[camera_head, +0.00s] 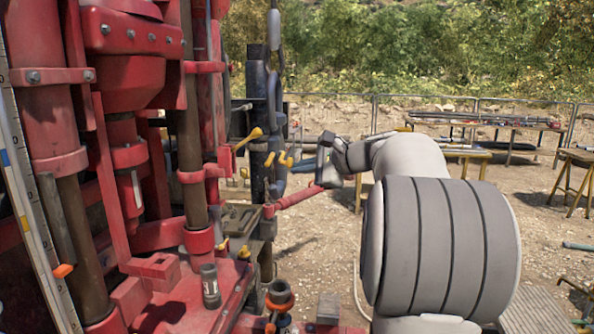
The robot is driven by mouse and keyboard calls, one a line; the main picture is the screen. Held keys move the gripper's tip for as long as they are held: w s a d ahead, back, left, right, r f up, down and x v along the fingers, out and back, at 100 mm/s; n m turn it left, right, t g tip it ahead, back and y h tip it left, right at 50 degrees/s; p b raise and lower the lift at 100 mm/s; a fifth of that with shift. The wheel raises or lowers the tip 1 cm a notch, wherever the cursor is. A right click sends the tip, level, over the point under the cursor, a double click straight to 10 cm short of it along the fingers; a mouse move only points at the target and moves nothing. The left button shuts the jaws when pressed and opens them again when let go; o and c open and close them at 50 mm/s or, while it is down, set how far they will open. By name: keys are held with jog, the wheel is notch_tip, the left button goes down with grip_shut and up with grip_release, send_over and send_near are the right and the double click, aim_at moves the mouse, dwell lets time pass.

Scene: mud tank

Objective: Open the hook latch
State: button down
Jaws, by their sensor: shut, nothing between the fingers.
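My gripper (322,168), dark and at the end of my pale arm, is just right of the yellow pieces. It looks shut and empty, with a small gap in the picture between it and them. Its depth relative to the hook is unclear.
The red drilling rig (125,60) fills the left side. A yellow lever (248,139) sits left of the hook. A red bar (298,196) runs below my gripper. Work tables (485,121) stand behind at right. Open gravel lies between.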

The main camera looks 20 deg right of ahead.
dwell(0.4)
notch_tip(320, 180, down, 4)
jog(key=d+b, duration=0.1)
jog(key=b, duration=0.2)
jog(key=s+d+r, duration=0.5)
jog(key=d, duration=0.1)
jog(key=shift+s+d+b, duration=0.25)
jog(key=shift+s+b, duration=0.05)
jog(key=shift+b, duration=0.1)
jog(key=shift+r, duration=0.1)
